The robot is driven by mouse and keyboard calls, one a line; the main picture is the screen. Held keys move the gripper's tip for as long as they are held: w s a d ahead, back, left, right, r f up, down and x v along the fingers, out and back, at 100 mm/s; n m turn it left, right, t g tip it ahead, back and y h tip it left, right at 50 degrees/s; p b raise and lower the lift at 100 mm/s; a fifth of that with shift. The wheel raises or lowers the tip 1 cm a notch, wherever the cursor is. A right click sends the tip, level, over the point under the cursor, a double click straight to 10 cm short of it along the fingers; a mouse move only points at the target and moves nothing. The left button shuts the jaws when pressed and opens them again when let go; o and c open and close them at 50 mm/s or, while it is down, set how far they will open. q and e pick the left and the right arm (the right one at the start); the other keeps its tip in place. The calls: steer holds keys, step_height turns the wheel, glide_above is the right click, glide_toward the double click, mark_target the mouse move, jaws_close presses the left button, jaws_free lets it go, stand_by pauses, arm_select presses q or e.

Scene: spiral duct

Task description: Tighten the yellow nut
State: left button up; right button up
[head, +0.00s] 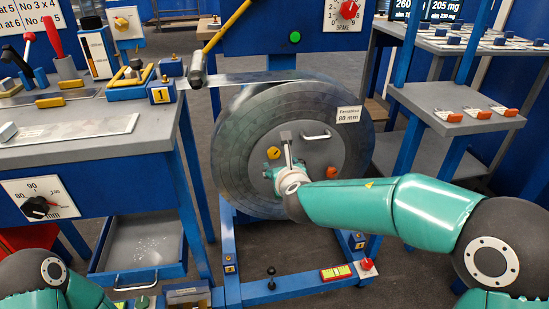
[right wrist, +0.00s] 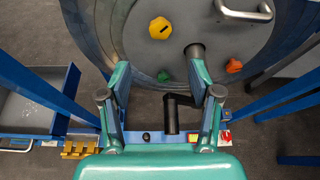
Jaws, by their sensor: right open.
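The yellow nut (head: 273,153) sits on the grey hub plate of the large metal coil disc (head: 235,150), left of the plate's middle. My right gripper (head: 284,168) is in front of the disc, below the nut in the head view.
A green knob (right wrist: 163,76), an orange knob (right wrist: 234,66) and a metal handle (right wrist: 245,12) are also on the hub plate. A dark round stub (right wrist: 195,50) stands close to one finger. A workbench (head: 60,150) is left; shelves (head: 450,110) are right.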

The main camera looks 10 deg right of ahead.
mark_target(275, 155)
steer(key=x, duration=1.2)
steer(key=shift+w+f+p, duration=0.25)
steer(key=shift+w+p, duration=0.1)
steer(key=shift+p, duration=0.05)
steer(key=c, duration=1.1)
steer(key=shift+f+m+y+b, duration=0.15)
steer(key=shift+m+y+b, duration=0.25)
steer(key=shift+b, duration=0.75)
steer(key=shift+c, duration=0.2)
steer(key=m+y+b, duration=0.1)
steer(key=m+b, duration=0.1)
steer(key=b, duration=0.1)
steer(key=shift+d+b, duration=0.15)
steer(key=shift+b, duration=0.25)
steer(key=shift+m+y+b, duration=0.7)
steer(key=shift+m+b, duration=0.3)
steer(key=shift+b, duration=0.3)
